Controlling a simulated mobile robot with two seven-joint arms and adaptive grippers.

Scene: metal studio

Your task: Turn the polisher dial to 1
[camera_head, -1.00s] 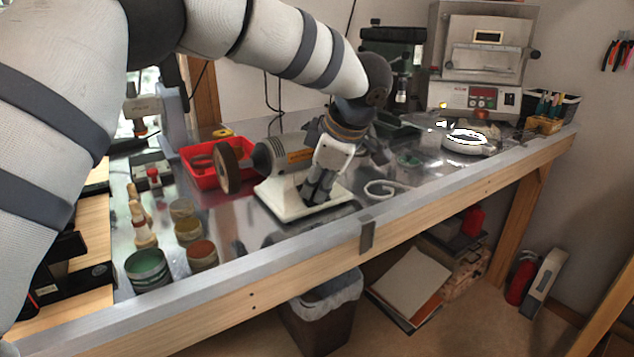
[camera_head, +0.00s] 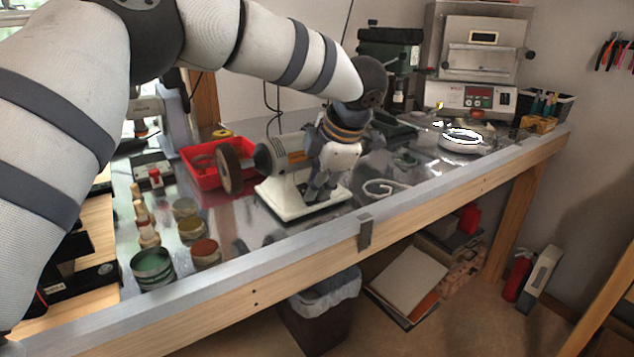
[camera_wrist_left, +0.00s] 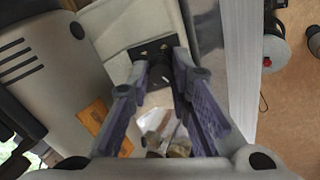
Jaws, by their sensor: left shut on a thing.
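The polisher (camera_head: 290,207) stands on the metal bench, with a white base, a grey motor body and a brown wheel (camera_head: 229,169) on its left end. My left gripper (camera_head: 318,192) reaches down to the front of the base. In the left wrist view, its two fingers (camera_wrist_left: 160,76) close in on a black plate (camera_wrist_left: 150,49) on the pale base. The gripper is shut on the dial, which sits between the fingertips and is mostly hidden. The dial's marks and pointer cannot be read. My right gripper is in no view.
A red tray (camera_head: 200,163) lies behind the wheel. Several tins, one of them green (camera_head: 152,268), stand to the left. A white coil (camera_head: 386,189) lies right of the polisher. The bench's front edge (camera_head: 300,250) runs close below the gripper.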

